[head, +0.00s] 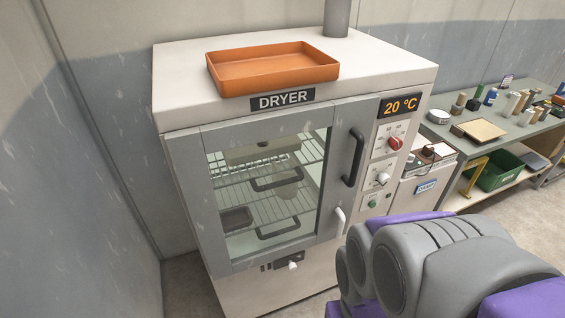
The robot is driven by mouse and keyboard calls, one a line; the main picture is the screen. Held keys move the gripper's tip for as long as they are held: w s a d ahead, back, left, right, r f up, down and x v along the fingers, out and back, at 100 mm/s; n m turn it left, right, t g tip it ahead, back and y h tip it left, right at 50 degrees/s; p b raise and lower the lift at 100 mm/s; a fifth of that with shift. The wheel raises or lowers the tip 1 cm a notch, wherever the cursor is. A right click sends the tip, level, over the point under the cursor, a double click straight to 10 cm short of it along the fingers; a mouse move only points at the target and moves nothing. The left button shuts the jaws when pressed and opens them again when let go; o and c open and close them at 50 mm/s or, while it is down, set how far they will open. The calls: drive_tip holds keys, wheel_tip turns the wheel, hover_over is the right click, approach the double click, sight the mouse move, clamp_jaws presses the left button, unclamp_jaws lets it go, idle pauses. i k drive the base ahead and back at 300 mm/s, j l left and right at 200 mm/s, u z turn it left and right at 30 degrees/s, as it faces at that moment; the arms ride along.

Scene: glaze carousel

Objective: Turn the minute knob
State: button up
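The white dryer (188,66) stands in the middle of the head view, with a control panel on the right of its front. A red knob (395,143) on a marked dial sits below the display (401,105), which reads 20 °C. A white knob (382,179) sits below the red one, and a green button (372,203) below that. The dial lettering is too small to read, so I cannot tell which knob is for minutes. My grey and purple arm fills the lower right, apart from the knobs in the picture. My gripper is not in view.
The dryer's glass door (262,190) is shut, with a black handle (354,157) and a white lever (340,221). An orange tray (272,76) lies on top. A cluttered workbench (520,135) with a green crate (494,172) stands to the right. A wall closes off the left.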

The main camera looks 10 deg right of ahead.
sight(384, 179)
drive_tip(key=l+u, duration=0.4)
drive_tip(key=l, duration=0.65)
drive_tip(key=l+u, duration=0.4)
drive_tip(key=l, duration=0.65)
